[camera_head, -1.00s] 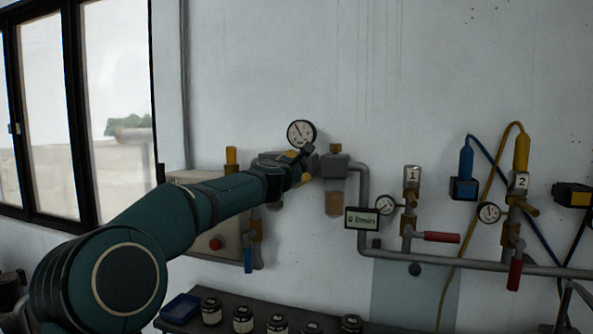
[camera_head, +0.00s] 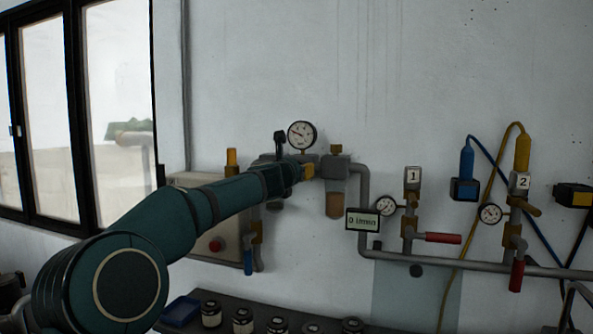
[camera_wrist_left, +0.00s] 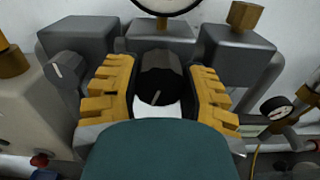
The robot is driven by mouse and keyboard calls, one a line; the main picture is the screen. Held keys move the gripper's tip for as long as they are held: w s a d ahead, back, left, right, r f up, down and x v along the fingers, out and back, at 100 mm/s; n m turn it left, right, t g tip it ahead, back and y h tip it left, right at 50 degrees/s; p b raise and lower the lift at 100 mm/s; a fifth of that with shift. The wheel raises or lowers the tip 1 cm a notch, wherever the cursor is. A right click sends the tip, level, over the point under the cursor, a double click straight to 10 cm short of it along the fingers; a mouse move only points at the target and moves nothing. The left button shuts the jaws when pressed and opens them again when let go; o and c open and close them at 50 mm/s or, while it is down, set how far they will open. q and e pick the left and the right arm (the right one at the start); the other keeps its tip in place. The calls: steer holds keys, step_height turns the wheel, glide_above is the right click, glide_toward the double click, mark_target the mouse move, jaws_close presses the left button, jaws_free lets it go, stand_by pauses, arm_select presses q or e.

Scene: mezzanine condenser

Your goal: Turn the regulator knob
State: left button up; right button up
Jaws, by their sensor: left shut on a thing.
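The regulator knob (camera_wrist_left: 158,78) is dark and faceted, with a pale mark low on its face. In the left wrist view it sits between the yellow fingers of my left gripper (camera_wrist_left: 160,72), which is shut on it. In the head view my left gripper (camera_head: 308,172) reaches the regulator on the wall and hides the knob. The round white gauge (camera_head: 302,135) stands just above the regulator, its needle pointing left and slightly up. My right gripper is in neither view.
A filter bowl (camera_head: 335,203) hangs right of the regulator, with a flow display (camera_head: 362,220) reading 0 beside it. Farther right are valves with red handles (camera_head: 443,238). A shelf with several jars (camera_head: 243,320) and a blue tray (camera_head: 180,311) lies below.

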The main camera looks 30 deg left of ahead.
arm_select(q)
steer(key=shift+r+n, duration=0.1)
steer(key=shift+n, duration=0.5)
steer(key=o, duration=1.2)
steer(key=shift+s, duration=0.1)
steer(key=v, duration=1.1)
steer(key=shift+s+d, duration=0.2)
steer(key=shift+s, duration=0.2)
